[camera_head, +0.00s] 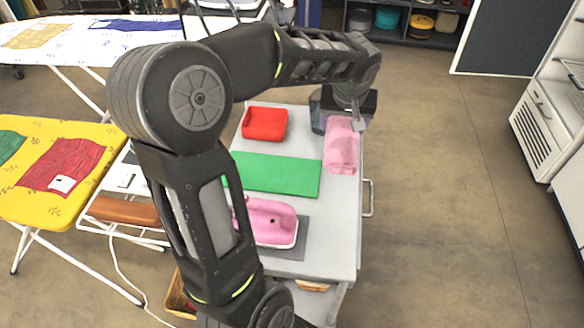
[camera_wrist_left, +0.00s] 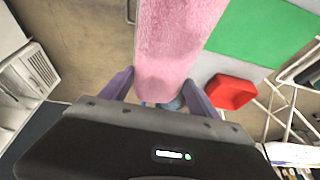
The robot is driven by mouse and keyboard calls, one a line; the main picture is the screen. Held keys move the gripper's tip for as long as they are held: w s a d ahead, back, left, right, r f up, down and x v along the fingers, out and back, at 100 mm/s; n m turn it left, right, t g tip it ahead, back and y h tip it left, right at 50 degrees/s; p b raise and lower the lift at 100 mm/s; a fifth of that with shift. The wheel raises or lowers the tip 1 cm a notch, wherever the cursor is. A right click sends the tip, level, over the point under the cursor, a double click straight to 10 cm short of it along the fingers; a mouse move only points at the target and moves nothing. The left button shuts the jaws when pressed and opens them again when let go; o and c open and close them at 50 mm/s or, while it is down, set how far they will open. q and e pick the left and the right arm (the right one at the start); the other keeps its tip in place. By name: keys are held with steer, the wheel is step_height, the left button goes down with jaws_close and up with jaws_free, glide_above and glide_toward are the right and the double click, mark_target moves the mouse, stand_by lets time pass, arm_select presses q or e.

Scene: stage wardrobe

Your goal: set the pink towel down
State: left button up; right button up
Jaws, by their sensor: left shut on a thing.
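The pink towel (camera_head: 341,146) is a folded, long bundle at the right edge of the grey-topped cart (camera_head: 338,210). My left gripper (camera_head: 347,108) is at its far end. In the left wrist view the towel (camera_wrist_left: 178,45) runs out from between the two purple fingers of the gripper (camera_wrist_left: 157,92), which are shut on its end. I cannot tell whether the towel's underside touches the cart top. My right gripper does not show in either view.
On the cart are a red tray-like item (camera_head: 265,124), a flat green cloth or mat (camera_head: 275,174) and a pink iron-like item (camera_head: 270,222) on a grey pad. A yellow ironing board (camera_head: 30,190) stands left. The floor on the right is clear.

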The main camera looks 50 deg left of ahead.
mark_target(343, 136)
arm_select(q)
steer(key=shift+f, duration=3.15)
steer(key=shift+f, duration=1.85)
steer(key=shift+f+b, duration=0.2)
steer(key=shift+b, duration=0.15)
steer(key=o, duration=1.4)
steer(key=shift+r, duration=0.1)
steer(key=shift+r, duration=0.1)
steer(key=v, duration=1.2)
steer(key=shift+a+p, duration=0.1)
steer(key=shift+p, duration=0.25)
steer(key=shift+w, duration=0.1)
